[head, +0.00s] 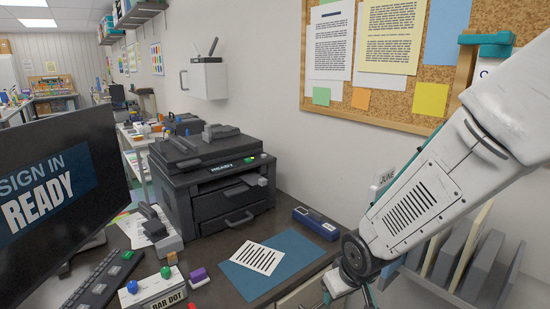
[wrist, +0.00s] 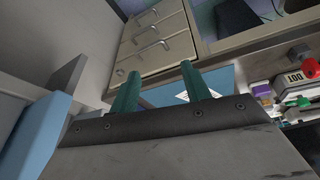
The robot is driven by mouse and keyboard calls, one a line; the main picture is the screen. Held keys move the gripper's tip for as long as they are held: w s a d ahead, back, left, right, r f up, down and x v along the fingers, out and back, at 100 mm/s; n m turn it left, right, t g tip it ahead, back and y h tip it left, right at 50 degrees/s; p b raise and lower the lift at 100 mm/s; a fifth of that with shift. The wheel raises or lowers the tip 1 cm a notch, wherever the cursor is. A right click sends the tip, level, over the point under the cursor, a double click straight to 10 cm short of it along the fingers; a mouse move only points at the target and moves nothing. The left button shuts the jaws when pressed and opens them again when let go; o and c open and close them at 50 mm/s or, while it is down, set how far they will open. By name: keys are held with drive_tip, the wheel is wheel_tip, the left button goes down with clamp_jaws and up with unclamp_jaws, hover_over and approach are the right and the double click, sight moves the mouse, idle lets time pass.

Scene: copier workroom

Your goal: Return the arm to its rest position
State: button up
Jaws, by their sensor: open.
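My white arm (head: 420,205) reaches from the upper right down to the desk's front right edge in the head view. Its wrist is at the bottom edge of that view, where my gripper is mostly cut off. In the wrist view my gripper (wrist: 160,69) shows two teal fingers set well apart, with nothing held between them. The fingers point toward the desk edge and a drawer unit (wrist: 157,45).
A black printer (head: 225,180) stands on the desk, with a blue mat (head: 240,284) and printed sheet (head: 258,257) in front. A dark blue stapler-like object (head: 316,222) lies nearby. A monitor (head: 50,195) is at left. Grey upright files (head: 483,268) stand beside my arm.

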drive_tip(key=s+d+r+m+g, duration=0.1)
drive_tip(key=s+d+r+m, duration=0.1)
drive_tip(key=s+d+r, duration=0.3)
drive_tip(key=s+d+r+m+g, duration=0.1)
drive_tip(key=s+d+r, duration=0.5)
drive_tip(key=s+r, duration=0.8)
drive_tip(key=s+m, duration=0.1)
drive_tip(key=s, duration=0.2)
drive_tip(key=shift+d+r+m+g+h, duration=0.2)
drive_tip(key=shift+r+m+g+h, duration=0.1)
drive_tip(key=shift+g+h, duration=0.1)
